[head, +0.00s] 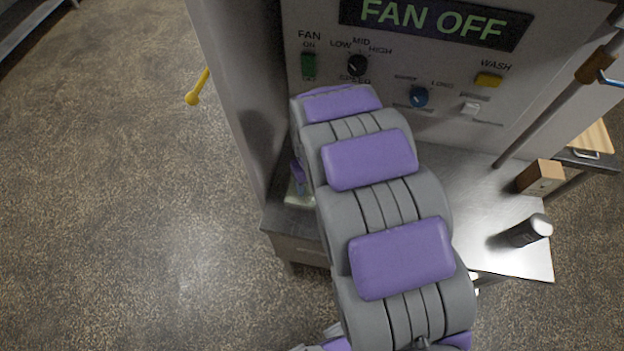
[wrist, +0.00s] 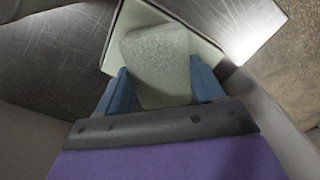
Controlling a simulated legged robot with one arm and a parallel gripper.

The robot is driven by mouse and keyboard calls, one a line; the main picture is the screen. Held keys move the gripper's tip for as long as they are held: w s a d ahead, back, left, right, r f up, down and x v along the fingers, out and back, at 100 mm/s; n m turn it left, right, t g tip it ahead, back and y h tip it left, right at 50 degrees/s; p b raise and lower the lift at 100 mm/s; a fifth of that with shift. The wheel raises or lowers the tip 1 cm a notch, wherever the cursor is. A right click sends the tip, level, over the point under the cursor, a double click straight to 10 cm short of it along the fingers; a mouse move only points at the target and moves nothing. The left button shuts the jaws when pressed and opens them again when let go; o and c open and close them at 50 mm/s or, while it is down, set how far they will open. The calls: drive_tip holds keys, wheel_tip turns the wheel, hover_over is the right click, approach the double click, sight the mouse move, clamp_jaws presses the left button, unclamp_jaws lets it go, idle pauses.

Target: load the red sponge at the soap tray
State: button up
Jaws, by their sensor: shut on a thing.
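In the wrist view my gripper (wrist: 160,75) has its two blue fingers on either side of a pale grey-green, rounded block (wrist: 157,55) with a speckled face, and is shut on it. No red shows on this block, and I see no red sponge in either view. A shallow square tray (wrist: 117,38) with a pale inside lies behind and below the block. I cannot tell whether the block touches it. In the head view my arm hides most of the gripper, and a pale edge of the tray (head: 293,196) shows at the counter's left end.
The metal counter (head: 470,195) carries a dark bottle with a white cap (head: 531,231) and a small wooden block (head: 540,177) at the right. A control panel (head: 430,75) reading FAN OFF stands behind. Open floor (head: 120,200) lies to the left.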

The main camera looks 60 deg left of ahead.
drive_tip(key=shift+r+p, duration=1)
drive_tip(key=shift+r, duration=2.5)
drive_tip(key=shift+f, duration=0.1)
